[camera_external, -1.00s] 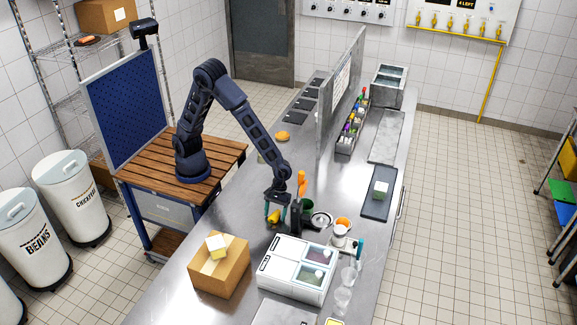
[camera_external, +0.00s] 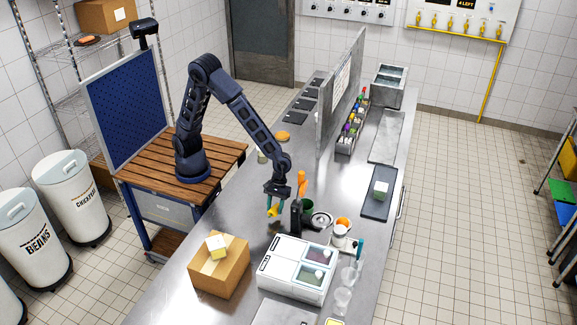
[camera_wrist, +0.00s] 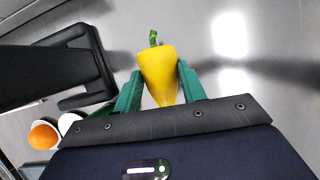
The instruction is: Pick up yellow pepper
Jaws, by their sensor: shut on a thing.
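The yellow pepper (camera_wrist: 158,75) with a green stem sits between the two green fingers of my gripper (camera_wrist: 160,88) in the wrist view. The gripper is shut on it, with a finger against each side. In the outside view the yellow pepper (camera_external: 273,211) hangs under my gripper (camera_external: 276,200), seemingly a little above the steel counter (camera_external: 215,215). The fingers partly hide it there.
A dark upright stand (camera_external: 296,217) is close to the right of the gripper, with an orange item above it. A white two-lid container (camera_external: 285,275) and a cardboard box (camera_external: 207,276) stand nearer the camera. A tall panel (camera_external: 340,95) stands farther back.

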